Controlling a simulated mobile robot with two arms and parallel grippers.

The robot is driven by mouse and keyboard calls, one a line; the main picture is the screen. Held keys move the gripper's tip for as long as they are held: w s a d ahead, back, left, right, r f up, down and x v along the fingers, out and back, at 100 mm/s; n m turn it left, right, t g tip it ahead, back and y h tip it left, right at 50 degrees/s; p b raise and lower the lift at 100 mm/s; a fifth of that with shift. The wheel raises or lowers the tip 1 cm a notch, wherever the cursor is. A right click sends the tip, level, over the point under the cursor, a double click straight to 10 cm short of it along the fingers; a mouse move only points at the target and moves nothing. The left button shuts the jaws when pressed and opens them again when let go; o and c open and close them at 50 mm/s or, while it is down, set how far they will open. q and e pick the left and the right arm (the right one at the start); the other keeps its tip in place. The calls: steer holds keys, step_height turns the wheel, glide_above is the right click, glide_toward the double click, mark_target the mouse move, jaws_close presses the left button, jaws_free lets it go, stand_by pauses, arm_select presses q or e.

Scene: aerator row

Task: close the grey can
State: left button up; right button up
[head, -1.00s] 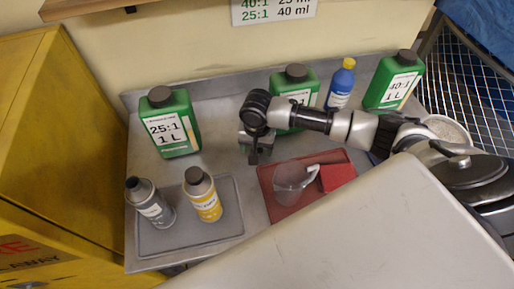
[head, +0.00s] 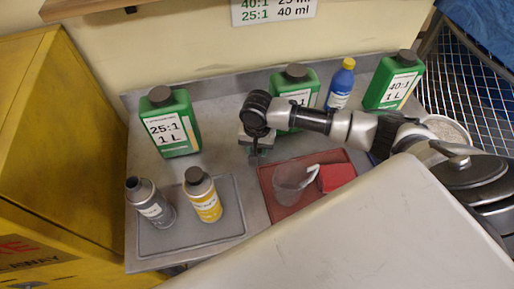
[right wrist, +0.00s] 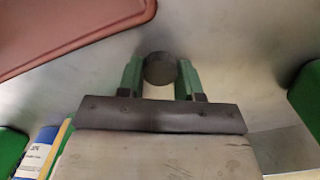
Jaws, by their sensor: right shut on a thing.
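The grey can (head: 152,207) stands at the left on a grey tray (head: 190,238). It has a pale label and a narrow, dark-looking top; its mouth is too small to make out clearly. My right gripper (head: 254,155) is over the middle of the bench, to the right of the can and well apart from it. In the right wrist view its green fingers (right wrist: 160,80) are shut on a small dark round cap (right wrist: 160,68). My left gripper is not in view.
A yellow can (head: 205,202) stands beside the grey can. Green jugs (head: 177,130) and a blue bottle (head: 341,85) line the back. A red tray (head: 283,211) holds a clear beaker (head: 290,181) and a red block (head: 336,177). A yellow cabinet (head: 60,130) borders the left.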

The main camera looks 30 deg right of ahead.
step_height(320, 180, up, 10)
steer(key=shift+b, duration=0.45)
steer(key=shift+a, duration=0.1)
stand_by(0.3)
